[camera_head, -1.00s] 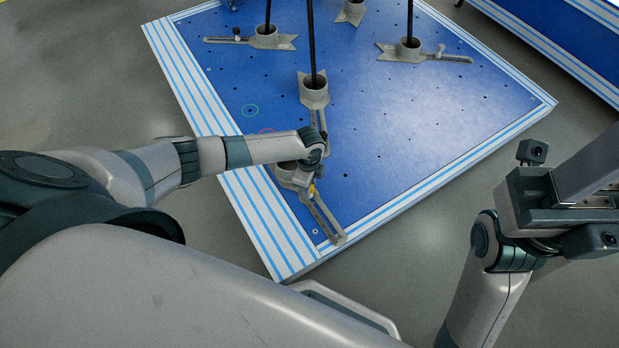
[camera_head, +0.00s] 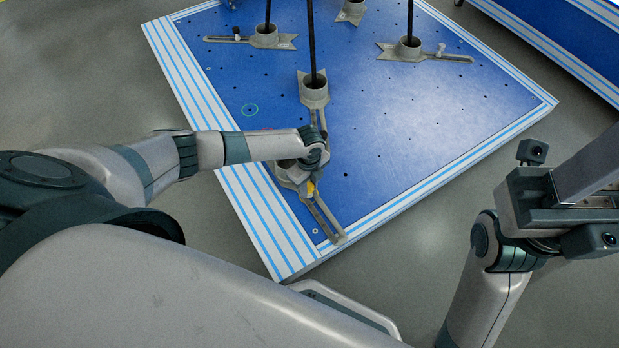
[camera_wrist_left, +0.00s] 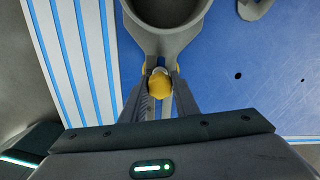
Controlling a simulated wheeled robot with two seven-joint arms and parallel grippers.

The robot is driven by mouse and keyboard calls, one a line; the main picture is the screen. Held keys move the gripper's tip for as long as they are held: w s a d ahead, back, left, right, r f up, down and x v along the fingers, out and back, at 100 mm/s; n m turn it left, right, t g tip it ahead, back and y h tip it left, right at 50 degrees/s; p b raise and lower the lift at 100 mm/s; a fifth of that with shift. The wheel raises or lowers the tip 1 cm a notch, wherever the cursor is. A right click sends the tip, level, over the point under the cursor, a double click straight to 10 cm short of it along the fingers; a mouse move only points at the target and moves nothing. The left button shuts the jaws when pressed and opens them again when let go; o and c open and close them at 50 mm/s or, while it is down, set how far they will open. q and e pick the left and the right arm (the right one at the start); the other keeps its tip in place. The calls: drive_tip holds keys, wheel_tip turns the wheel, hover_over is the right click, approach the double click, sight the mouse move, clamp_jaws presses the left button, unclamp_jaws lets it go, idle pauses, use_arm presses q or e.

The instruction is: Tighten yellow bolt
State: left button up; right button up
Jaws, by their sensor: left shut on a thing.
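The yellow bolt (camera_wrist_left: 159,84) is between the two fingers of my left gripper (camera_wrist_left: 160,88) in the left wrist view, and the jaws are shut on it. In the head view only a small part of the yellow bolt (camera_head: 311,187) shows below my left gripper (camera_head: 309,185). The bolt sits at a slotted grey foot plate (camera_head: 325,218) near the platform's front corner. The plate's round socket (camera_wrist_left: 170,42) is just beyond the bolt in the wrist view. The right gripper (camera_head: 560,200) is at the right edge, its fingertips not clearly shown.
The blue platform (camera_head: 390,150) has striped edges and many small holes. Several other grey sockets stand on it, some with black poles (camera_head: 311,40). A white-knobbed plate (camera_head: 440,55) is at the back right. Grey floor surrounds the platform.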

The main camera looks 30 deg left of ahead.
use_arm(q)
drive_tip(key=m, duration=0.3)
drive_tip(key=o, duration=1.1)
drive_tip(key=shift+c, duration=0.2)
drive_tip(key=shift+r+n+p, duration=0.15)
drive_tip(key=shift+n+p, duration=0.6)
drive_tip(key=shift+n, duration=0.05)
drive_tip(key=shift+n+p, duration=0.45)
drive_tip(key=shift+n, duration=0.65)
